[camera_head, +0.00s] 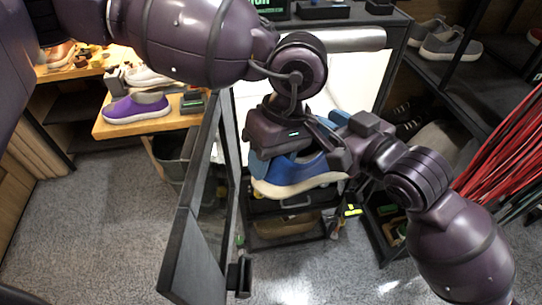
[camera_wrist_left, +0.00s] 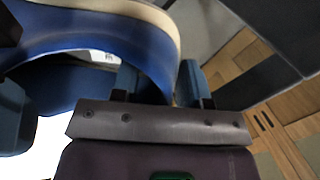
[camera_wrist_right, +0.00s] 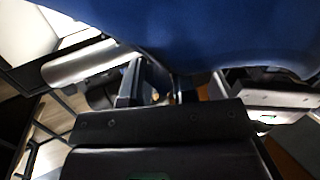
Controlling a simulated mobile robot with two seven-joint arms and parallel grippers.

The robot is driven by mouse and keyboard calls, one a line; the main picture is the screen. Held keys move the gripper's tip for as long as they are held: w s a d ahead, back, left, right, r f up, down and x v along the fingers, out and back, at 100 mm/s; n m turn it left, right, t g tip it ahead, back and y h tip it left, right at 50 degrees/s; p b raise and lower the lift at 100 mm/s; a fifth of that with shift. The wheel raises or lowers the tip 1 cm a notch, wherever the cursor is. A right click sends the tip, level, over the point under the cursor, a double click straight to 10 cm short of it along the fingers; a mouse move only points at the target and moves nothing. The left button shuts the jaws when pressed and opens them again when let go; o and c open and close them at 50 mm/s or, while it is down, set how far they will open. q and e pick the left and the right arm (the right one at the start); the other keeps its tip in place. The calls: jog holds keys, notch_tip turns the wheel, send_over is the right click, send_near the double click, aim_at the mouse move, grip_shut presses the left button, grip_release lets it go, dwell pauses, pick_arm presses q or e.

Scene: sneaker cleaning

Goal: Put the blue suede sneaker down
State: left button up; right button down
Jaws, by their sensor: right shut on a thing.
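The blue suede sneaker (camera_head: 293,172) with its cream sole is held up in mid-air in the head view, between my two grippers and above the dark shelf unit. My left gripper (camera_wrist_left: 157,82) is at the shoe from the left; its fingers stand apart with the blue side wall (camera_wrist_left: 110,35) between them. My right gripper (camera_wrist_right: 150,82) is shut on the sneaker from the right. The blue upper (camera_wrist_right: 220,35) fills the top of the right wrist view and hides part of the fingertips. The arms cover part of the shoe's top.
A wooden shelf (camera_head: 112,128) at the left holds a purple sneaker (camera_head: 137,107) and other shoes. A dark upright panel (camera_head: 196,240) stands left of the held shoe. Grey sneakers (camera_head: 450,46) sit on a rack at the upper right, near red rods (camera_head: 500,140). Carpet is clear at lower left.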

pick_arm(q)
grip_shut()
pick_arm(e)
jog(key=c, duration=0.8)
grip_release()
jog(key=shift+c, duration=0.2)
notch_tip(320, 180, up, 10)
jog(key=w+d+f+m+t+h, duration=0.1)
jog(key=w+d+f+m+h, duration=0.15)
jog(key=d+f, duration=0.6)
jog(key=w+d+f+m+t+h, duration=0.1)
jog(key=w+d+f+m+h, duration=0.3)
jog(key=f, duration=0.7)
jog(key=s+d+f+g+h, duration=0.1)
jog(key=s+d+f, duration=0.3)
jog(key=s+f, duration=0.6)
jog(key=s+d+f+g+h, duration=0.1)
jog(key=s+d+f+h, duration=0.2)
jog(key=s+f, duration=0.8)
notch_tip(320, 180, down, 3)
jog(key=shift+s+d+r+g, duration=0.15)
jog(key=shift+d+g, duration=0.25)
jog(key=shift+d, duration=0.45)
